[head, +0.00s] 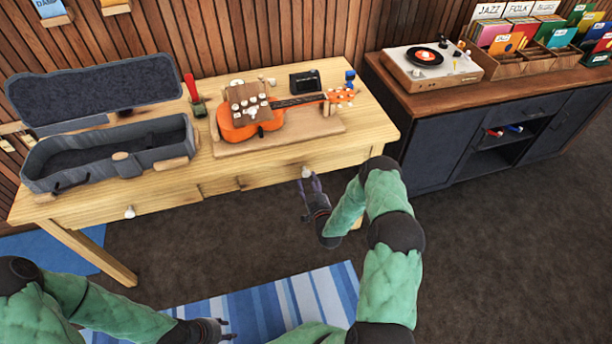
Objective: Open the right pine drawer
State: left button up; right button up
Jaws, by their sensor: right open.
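The right pine drawer (275,177) is in the front of the pine table and looks flush with it. Its pale round knob (306,172) shows near the fingertips of my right gripper (310,185). My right gripper is open with its fingers pointing at the table front, around or just below the knob; I cannot tell if they touch it. My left gripper (228,328) is low at the bottom of the view, over the striped rug, open and empty, well away from the table.
The pine table (372,112) bears an open ukulele case (180,130), an orange ukulele (236,130) on a wooden board and a small black amp (305,80). A left drawer knob (129,212) sticks out. A dark cabinet (425,140) stands right. Floor in front is free.

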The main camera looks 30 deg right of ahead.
aim_at(307, 176)
jog(key=shift+b+x, duration=0.5)
jog(key=shift+x, duration=1.9)
jog(key=shift+a, duration=0.1)
grip_shut()
